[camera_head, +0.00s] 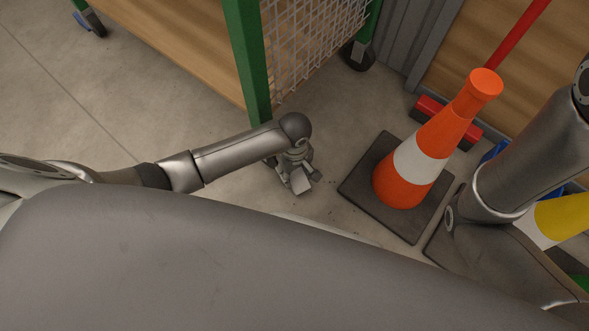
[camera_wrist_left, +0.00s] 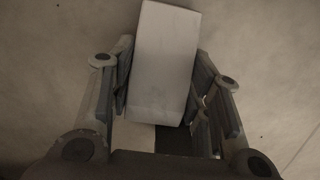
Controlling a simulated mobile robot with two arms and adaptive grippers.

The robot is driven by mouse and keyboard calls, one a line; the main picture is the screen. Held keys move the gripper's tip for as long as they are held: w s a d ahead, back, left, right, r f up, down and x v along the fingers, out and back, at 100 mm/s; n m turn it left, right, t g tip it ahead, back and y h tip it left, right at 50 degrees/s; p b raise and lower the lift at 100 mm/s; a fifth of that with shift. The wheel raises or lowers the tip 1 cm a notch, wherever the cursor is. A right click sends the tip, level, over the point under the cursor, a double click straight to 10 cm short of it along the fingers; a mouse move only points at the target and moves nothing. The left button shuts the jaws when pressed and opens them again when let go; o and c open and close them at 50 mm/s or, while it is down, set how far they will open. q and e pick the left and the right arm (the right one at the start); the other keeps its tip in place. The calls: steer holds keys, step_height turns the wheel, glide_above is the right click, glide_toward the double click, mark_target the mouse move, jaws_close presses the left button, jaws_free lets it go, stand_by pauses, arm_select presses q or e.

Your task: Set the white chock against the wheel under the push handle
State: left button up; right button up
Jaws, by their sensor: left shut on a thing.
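My left gripper (camera_head: 297,174) is low over the concrete floor, beside the near green post of the trolley. It is shut on the white chock (camera_head: 302,183). In the left wrist view the chock (camera_wrist_left: 165,60) is a pale block between the two fingers, its far end sticking out past them. I cannot tell whether it touches the floor. One trolley wheel (camera_head: 357,56) is at the mesh end, up and right of the gripper and apart from it. Another wheel (camera_head: 93,24) with a blue part is at the far left. I cannot make out the push handle. My right gripper is out of view.
The trolley has a green post (camera_head: 247,60), wooden shelf (camera_head: 170,40) and wire mesh side (camera_head: 310,40). An orange cone (camera_head: 397,186) on a dark base stands right of the gripper. A yellow cone (camera_head: 562,219) is farther right. Floor at left is clear.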

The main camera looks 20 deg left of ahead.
arm_select(q)
steer(key=shift+f+b, duration=0.3)
steer(key=shift+f, duration=0.15)
steer(key=o, duration=1.2)
steer(key=shift+o, duration=0.2)
step_height(320, 180, up, 12)
steer(key=shift+s, duration=0.1)
